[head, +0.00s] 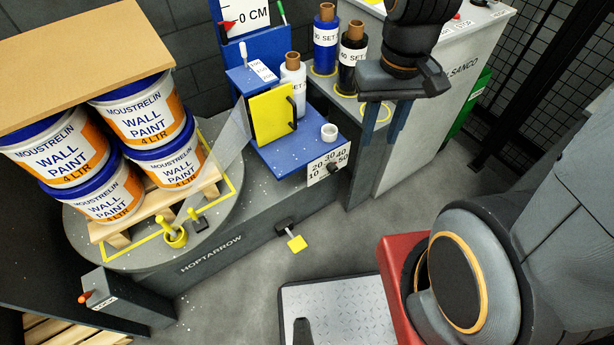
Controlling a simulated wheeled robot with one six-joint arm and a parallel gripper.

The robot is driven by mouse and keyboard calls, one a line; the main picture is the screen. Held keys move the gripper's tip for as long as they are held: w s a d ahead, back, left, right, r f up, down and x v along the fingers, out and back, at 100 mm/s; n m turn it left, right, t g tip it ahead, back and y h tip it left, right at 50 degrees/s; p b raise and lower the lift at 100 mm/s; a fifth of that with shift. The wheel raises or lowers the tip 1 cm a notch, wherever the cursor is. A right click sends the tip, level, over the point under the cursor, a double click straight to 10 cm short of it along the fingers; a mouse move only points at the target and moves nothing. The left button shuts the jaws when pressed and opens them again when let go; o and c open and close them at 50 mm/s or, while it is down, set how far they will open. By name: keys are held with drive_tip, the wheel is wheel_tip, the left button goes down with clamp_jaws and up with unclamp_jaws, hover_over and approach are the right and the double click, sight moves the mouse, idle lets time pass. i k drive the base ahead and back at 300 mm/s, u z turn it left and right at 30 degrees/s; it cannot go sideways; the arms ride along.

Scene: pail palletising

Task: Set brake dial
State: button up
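The brake dial (332,166) is a dark knob on a white plate (316,176) marked 10 to 50. The plate is on the front of the blue wrapper carriage (285,148). Which number the knob points to is too small to tell. My gripper (378,130) hangs to the right of the dial and above it in the picture, pointing down. Its two fingers are apart with nothing seen between them, and it is clear of the dial.
A shelf (338,95) with film rolls (326,40) stands behind my gripper, beside a grey cabinet (455,75). A yellow-flapped film holder (272,115) and a small white cup (329,132) are on the carriage. Paint pails (140,115) fill the turntable pallet.

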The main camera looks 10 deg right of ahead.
sight(331, 168)
drive_tip(key=u, duration=0.9)
drive_tip(key=k, duration=0.9)
drive_tip(key=z, duration=1.65)
